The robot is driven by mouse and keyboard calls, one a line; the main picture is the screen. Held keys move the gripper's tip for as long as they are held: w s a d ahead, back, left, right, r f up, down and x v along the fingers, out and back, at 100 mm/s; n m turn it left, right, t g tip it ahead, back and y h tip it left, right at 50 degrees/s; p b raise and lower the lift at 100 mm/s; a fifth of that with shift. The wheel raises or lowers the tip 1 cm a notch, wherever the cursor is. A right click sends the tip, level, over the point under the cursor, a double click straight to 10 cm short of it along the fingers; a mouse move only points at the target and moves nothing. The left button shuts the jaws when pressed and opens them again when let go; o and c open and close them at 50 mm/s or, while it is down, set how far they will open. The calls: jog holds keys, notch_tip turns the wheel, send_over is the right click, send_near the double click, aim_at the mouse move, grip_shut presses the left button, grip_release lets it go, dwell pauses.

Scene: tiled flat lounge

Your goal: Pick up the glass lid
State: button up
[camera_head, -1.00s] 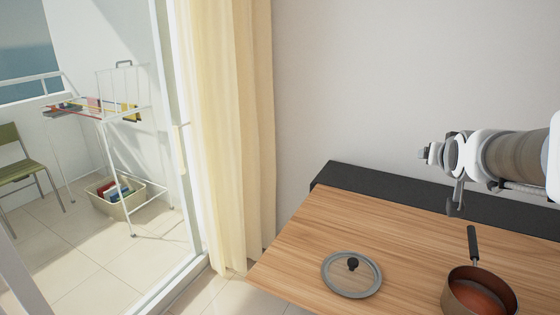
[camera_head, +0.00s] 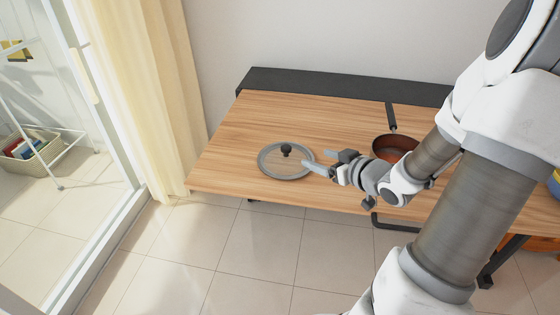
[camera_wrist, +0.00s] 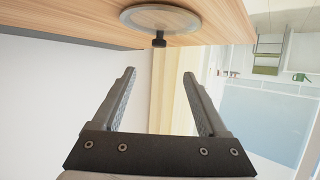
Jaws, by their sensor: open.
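The glass lid (camera_head: 270,164) is round, with a grey rim and a black knob (camera_head: 286,149). It lies flat on the wooden table (camera_head: 232,135), near the front edge. My gripper (camera_head: 318,160) is just right of the lid, its fingers pointing left toward it; I cannot tell from the head view whether they touch the rim. In the wrist view the gripper (camera_wrist: 160,82) is open and empty. The lid (camera_wrist: 180,20) shows beyond the fingertips at the top there, its knob (camera_wrist: 159,40) pointing down in the picture.
A brown pan (camera_head: 380,148) with a dark handle (camera_head: 391,117) stands on the table right of the lid, partly behind my arm. A black raised strip (camera_head: 300,82) runs along the back. A yellow curtain (camera_head: 150,100) hangs at the left. The tabletop left of the lid is clear.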

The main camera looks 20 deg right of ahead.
aim_at(289, 149)
jog(key=b+x, duration=0.5)
jog(key=x, duration=0.7)
jog(key=shift+a+f, duration=0.1)
jog(key=shift+a, duration=0.05)
jog(key=b+x, duration=0.1)
jog(key=x, duration=0.2)
jog(key=b+x, duration=0.1)
jog(key=shift+w+d+f+b, duration=0.15)
jog(key=shift+d+f+b, duration=0.1)
jog(key=shift+f+b, duration=0.15)
jog(key=shift+w+a+f, duration=0.1)
jog(key=shift+w, duration=0.3)
grip_shut()
